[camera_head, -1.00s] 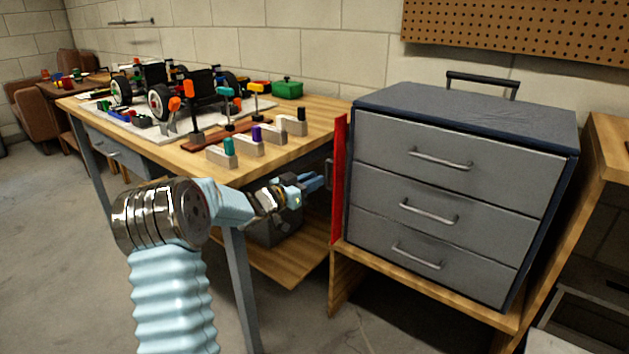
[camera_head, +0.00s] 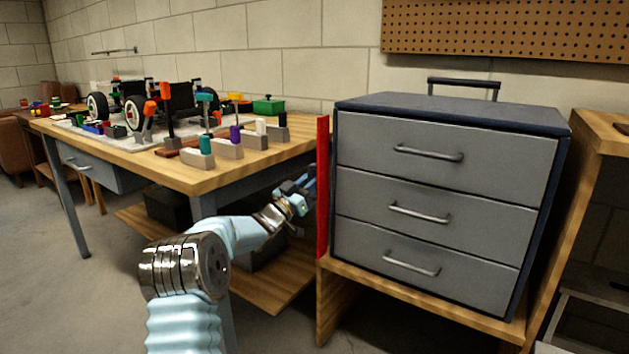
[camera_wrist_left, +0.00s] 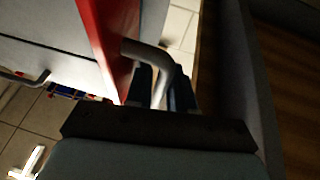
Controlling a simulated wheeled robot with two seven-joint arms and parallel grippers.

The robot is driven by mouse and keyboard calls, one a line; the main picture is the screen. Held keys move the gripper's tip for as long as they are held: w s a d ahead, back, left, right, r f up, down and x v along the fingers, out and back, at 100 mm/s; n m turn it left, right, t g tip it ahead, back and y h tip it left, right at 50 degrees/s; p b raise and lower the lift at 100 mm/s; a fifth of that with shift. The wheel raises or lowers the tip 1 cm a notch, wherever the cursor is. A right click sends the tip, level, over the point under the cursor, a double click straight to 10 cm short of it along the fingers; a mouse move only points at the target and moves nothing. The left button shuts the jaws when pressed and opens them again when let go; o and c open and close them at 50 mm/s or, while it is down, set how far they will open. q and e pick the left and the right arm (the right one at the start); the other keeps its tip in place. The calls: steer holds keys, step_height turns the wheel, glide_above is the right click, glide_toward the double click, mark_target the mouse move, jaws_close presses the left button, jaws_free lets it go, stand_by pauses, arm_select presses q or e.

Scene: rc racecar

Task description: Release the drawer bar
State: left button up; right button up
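The red drawer bar (camera_head: 322,186) stands upright along the left front edge of the grey drawer cabinet. Its bent grey handle (camera_wrist_left: 150,54) sticks out from the red face in the left wrist view. My left gripper (camera_head: 307,187) is at the bar's left side. In the left wrist view its two dark blue fingers (camera_wrist_left: 161,88) lie on either side of the handle. I cannot tell whether they press on it. The three drawer fronts (camera_head: 440,160) are shut. My right gripper is not in view.
A wooden workbench (camera_head: 190,177) with a car chassis (camera_head: 150,100) and several tools in stands (camera_head: 227,146) is at the left. Its lower shelf (camera_head: 268,290) lies below my left arm. A wooden unit (camera_head: 598,150) stands close to the cabinet's right.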

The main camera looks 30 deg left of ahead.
arm_select(q)
steer(key=shift+w+d+r, duration=0.1)
steer(key=shift+w+r, duration=0.05)
steer(key=shift+w, duration=0.2)
jaws_close()
steer(key=m+h+p, duration=0.1)
steer(key=m+g+h+p, duration=0.1)
steer(key=h, duration=0.1)
steer(key=h+p, duration=0.2)
steer(key=shift+w+m+g, duration=0.35)
steer(key=shift+m+g, duration=0.05)
jaws_free()
